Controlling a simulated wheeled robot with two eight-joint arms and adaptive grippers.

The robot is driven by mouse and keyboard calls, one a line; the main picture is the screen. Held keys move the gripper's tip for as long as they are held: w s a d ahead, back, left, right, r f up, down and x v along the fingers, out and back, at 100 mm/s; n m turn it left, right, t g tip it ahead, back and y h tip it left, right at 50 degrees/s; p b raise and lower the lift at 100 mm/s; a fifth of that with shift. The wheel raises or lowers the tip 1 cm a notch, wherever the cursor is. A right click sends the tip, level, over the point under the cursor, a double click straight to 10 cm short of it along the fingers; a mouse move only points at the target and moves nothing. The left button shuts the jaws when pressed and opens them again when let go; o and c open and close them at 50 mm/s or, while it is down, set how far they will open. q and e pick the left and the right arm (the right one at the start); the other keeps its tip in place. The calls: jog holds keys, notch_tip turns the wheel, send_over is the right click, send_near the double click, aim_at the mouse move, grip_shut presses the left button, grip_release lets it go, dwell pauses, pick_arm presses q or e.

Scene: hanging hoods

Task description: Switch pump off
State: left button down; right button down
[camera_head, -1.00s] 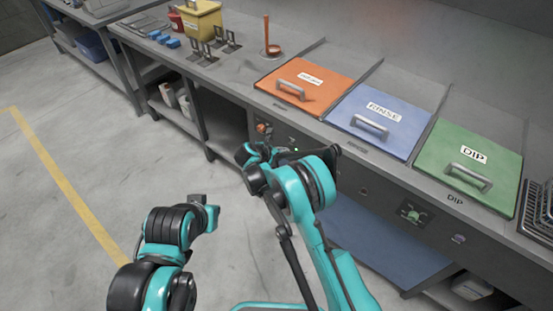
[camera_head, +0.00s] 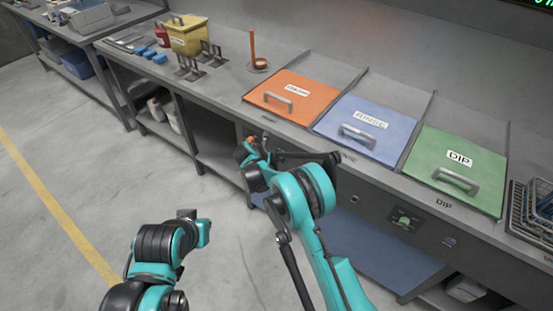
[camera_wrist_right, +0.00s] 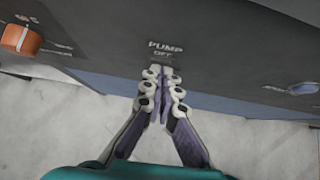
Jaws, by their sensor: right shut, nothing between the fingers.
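The "PUMP" label (camera_wrist_right: 166,48) with "OFF" under it is on the dark front panel in the right wrist view. My right gripper (camera_wrist_right: 162,74) is shut and empty. Its fingertips are together right at the lower edge of that label, over the panel; whether they touch it I cannot tell. No pump switch is clearly visible, and the fingers hide the spot below the label.
An orange knob (camera_wrist_right: 20,38) is on the panel to the left, and a round blue button (camera_wrist_right: 303,88) to the right. Above the panel are orange (camera_head: 292,98), blue (camera_head: 362,128) and green (camera_head: 458,170) lids with handles. Bare floor lies left.

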jog(key=shift+r, duration=0.1)
pick_arm(q)
jog(key=shift+r+p, duration=0.35)
pick_arm(e)
jog(key=shift+r, duration=0.7)
